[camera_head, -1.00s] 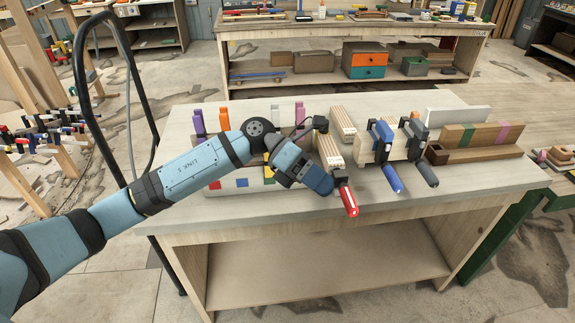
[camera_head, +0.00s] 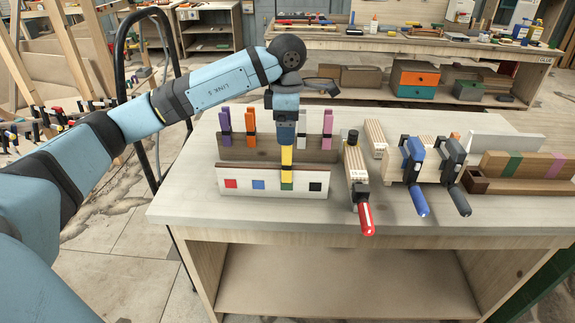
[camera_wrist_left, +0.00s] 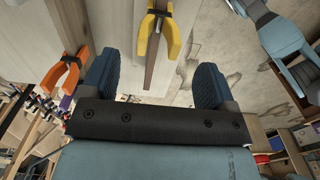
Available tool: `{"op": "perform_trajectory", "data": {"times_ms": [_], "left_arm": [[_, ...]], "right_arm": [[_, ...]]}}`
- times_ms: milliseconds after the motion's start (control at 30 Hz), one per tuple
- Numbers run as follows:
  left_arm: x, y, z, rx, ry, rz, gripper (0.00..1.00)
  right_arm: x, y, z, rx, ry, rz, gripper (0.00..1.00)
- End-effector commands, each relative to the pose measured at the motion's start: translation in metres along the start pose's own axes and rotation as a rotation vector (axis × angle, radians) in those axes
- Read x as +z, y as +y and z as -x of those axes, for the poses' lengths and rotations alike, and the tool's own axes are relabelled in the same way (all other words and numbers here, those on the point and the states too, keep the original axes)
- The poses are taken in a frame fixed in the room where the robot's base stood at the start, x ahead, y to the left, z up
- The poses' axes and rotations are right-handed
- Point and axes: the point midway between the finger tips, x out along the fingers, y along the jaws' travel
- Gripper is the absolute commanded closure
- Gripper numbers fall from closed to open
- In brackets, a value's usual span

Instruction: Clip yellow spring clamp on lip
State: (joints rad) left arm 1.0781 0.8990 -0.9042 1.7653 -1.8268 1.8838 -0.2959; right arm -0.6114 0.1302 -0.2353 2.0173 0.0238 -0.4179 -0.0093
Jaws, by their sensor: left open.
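The yellow spring clamp (camera_head: 286,165) stands at the front white strip (camera_head: 245,171) of the rack, over the green square. In the left wrist view the yellow clamp (camera_wrist_left: 152,38) has its two legs spread toward me, one on each side of a brown strip (camera_wrist_left: 158,75). My left gripper (camera_head: 285,140) points down just above the clamp in the head view. In the wrist view the left gripper (camera_wrist_left: 155,85) is open, its blue fingers wide apart and nothing held between them. The clamp's jaw tips are hidden.
Purple (camera_head: 225,127), orange (camera_head: 250,127) and pink (camera_head: 327,130) clamps stand along the rack's back board (camera_head: 260,148). A red-handled clamp (camera_head: 365,215) and blue-handled clamp (camera_head: 418,195) sit to the right. The bench front (camera_head: 250,215) is clear.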

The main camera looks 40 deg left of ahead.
Motion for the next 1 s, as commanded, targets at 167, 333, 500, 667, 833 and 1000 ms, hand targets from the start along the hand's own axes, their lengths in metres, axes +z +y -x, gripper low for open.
{"op": "perform_trajectory", "data": {"times_ms": [167, 333, 500, 667, 833, 1000], "left_arm": [[0.0, 0.0, -0.019, 0.0, -0.002, 0.001, 0.19], [0.0, 0.0, -0.028, -0.002, -0.001, 0.0, 0.19], [-0.001, 0.001, -0.051, -0.004, 0.001, -0.001, 0.19], [-0.001, 0.002, -0.072, -0.002, -0.001, 0.0, 0.19], [0.0, 0.002, -0.074, 0.0, -0.003, 0.0, 0.19], [0.0, 0.002, -0.073, 0.0, -0.003, 0.0, 0.47]], "right_arm": [[0.0, 0.0, 0.0, 0.0, -0.001, 0.001, 0.57], [0.0, 0.0, 0.001, 0.001, -0.002, 0.002, 0.57], [-0.004, 0.001, 0.004, 0.002, 0.002, 0.007, 0.57], [-0.006, 0.001, 0.004, 0.002, 0.009, 0.01, 0.57], [-0.005, 0.001, 0.004, 0.003, 0.008, 0.011, 0.57], [-0.004, 0.002, 0.004, 0.003, 0.005, 0.012, 0.57]]}}
